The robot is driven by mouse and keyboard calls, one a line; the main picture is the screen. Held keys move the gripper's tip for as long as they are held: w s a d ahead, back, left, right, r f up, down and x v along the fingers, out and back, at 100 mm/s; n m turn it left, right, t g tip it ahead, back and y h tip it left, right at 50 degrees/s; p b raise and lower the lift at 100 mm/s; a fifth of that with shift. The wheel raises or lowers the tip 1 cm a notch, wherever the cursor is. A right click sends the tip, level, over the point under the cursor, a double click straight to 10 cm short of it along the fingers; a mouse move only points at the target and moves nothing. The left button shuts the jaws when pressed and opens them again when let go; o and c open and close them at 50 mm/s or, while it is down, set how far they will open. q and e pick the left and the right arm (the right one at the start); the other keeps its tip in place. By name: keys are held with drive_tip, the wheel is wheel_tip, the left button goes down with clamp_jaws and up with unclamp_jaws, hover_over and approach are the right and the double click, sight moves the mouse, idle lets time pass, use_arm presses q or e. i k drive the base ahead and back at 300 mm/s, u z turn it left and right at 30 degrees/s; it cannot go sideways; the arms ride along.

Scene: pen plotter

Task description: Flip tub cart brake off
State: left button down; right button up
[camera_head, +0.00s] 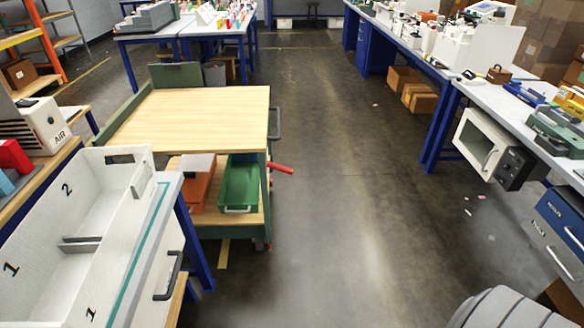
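A cart with a light wooden top (195,118) and a dark green frame stands left of the middle in the head view. A green tub (239,185) and an orange tub (198,185) sit on its lower shelf. A red lever (281,168) sticks out from the cart's right side, pointing right and slightly down. A dark handle bar (275,123) is on the same side above it. A small red part (259,244) shows low by the front right corner; I cannot tell what it is. Neither of my grippers is in view.
The dark floor (340,200) right of the cart is clear. A white numbered bin (110,175) on a bench is at the near left. A long blue-legged bench (455,75) runs along the right, with a white box (480,140) hanging beneath. Cardboard boxes (420,97) lie under it.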

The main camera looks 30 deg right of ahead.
sight(280, 168)
drive_tip(key=z, duration=0.6)
drive_tip(key=i, duration=0.95)
drive_tip(key=z, duration=1.25)
drive_tip(key=i, duration=0.45)
drive_tip(key=z, duration=0.4)
